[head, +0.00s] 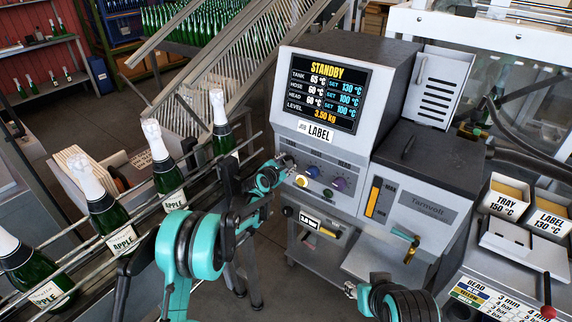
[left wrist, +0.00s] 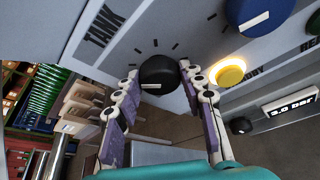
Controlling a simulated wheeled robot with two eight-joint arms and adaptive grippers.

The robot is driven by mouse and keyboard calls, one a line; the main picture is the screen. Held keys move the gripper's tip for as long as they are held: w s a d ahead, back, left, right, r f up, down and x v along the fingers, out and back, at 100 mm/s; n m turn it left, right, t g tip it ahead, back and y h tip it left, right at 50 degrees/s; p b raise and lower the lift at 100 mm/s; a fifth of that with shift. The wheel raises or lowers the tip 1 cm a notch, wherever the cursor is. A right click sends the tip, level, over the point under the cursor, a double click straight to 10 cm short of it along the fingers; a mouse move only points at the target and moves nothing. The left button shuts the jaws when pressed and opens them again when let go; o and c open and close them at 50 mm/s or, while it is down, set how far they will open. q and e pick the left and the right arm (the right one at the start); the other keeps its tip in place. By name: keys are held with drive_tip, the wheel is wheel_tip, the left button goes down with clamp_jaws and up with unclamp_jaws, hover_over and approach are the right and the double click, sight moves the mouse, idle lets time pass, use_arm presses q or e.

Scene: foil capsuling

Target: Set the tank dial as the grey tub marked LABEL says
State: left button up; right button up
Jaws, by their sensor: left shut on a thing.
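The grey tub marked LABEL (head: 550,222) reads 130 °C, at the right of the head view. The machine's screen (head: 326,92) shows STANDBY, with TANK 65 °C and SET 130 °C. The black tank dial (left wrist: 158,75) is beside the word TANK in the left wrist view; its white mark is at its lower edge. My left gripper (head: 284,163) is at the panel, its fingers (left wrist: 158,82) shut on the dial from both sides. In the head view the gripper hides most of the dial. My right gripper (head: 351,290) is low in front of the machine, its fingers unclear.
A blue knob (head: 313,171), a purple knob (head: 338,184) and a lit yellow button (head: 301,181) are close to the left gripper. A tub marked TRAY 150 °C (head: 503,203) stands beside the LABEL tub. Green bottles (head: 168,171) line the rails at left.

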idle(0.5)
use_arm(q)
drive_tip(key=o, duration=1.2)
drive_tip(key=shift+c, duration=0.2)
drive_tip(key=v, duration=1.2)
drive_tip(key=shift+f, duration=0.15)
